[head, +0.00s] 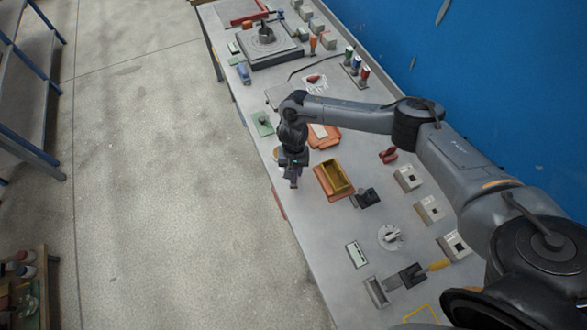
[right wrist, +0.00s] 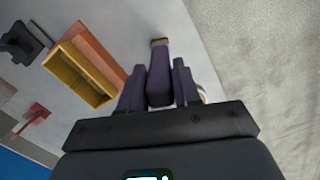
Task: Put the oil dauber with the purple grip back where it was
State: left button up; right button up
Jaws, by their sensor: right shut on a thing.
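My right gripper (head: 293,170) is over the table's left edge zone, left of an orange plate (head: 322,188) with a yellow open box (head: 338,178). In the right wrist view the right gripper (right wrist: 158,80) is shut on the oil dauber with the purple grip (right wrist: 158,88). In the head view the dauber is mostly hidden and only a small dark purple end shows below the gripper. My left gripper is not in view.
A black block (head: 368,197) stands right of the yellow box. An orange tray (head: 325,142) lies behind it. Several pale boxes (head: 408,178) line the wall side. Daubers with coloured grips (head: 355,66) stand farther back. A dial (head: 390,237) is nearer.

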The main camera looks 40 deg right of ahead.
jog(key=shift+f, duration=0.15)
jog(key=o, duration=1)
jog(key=shift+o, duration=0.2)
